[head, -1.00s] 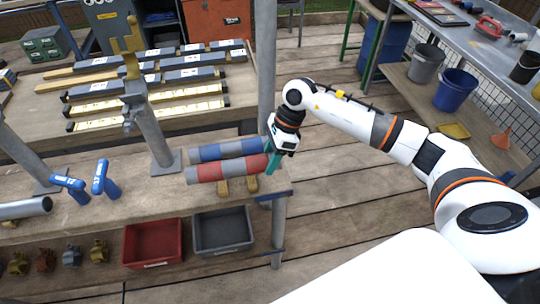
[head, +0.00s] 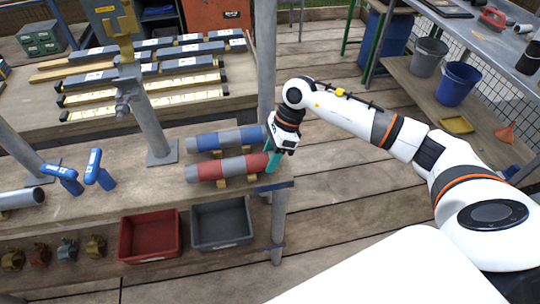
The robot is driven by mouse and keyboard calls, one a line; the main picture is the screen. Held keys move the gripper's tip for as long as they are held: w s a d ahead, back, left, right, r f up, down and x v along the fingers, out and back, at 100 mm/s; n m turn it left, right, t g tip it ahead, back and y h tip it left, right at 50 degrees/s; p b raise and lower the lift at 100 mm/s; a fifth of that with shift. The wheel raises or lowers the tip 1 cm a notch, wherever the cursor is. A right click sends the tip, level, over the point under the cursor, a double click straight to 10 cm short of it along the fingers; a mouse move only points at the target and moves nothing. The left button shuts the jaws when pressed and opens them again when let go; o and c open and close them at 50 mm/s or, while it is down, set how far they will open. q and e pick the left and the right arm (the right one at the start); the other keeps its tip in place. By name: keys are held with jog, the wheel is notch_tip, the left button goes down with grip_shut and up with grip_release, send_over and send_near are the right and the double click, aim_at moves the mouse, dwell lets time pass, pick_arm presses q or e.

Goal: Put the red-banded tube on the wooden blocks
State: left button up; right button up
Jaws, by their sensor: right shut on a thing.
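My right gripper (head: 271,158), with teal fingers, is shut on the tube's right end. A blue-banded tube (head: 224,139) lies parallel just behind it. My left gripper is not in view.
A grey post with a square foot (head: 162,154) stands left of the tubes, and another post (head: 266,60) stands behind the gripper. Blue-handled tools (head: 95,168) lie to the left. A red bin (head: 150,237) and a grey bin (head: 222,222) sit on the shelf below.

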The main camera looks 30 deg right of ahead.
jog(key=o, duration=1.3)
jog(key=shift+o, duration=0.2)
jog(key=b+v, duration=0.1)
jog(key=v, duration=1.1)
jog(key=shift+d, duration=0.1)
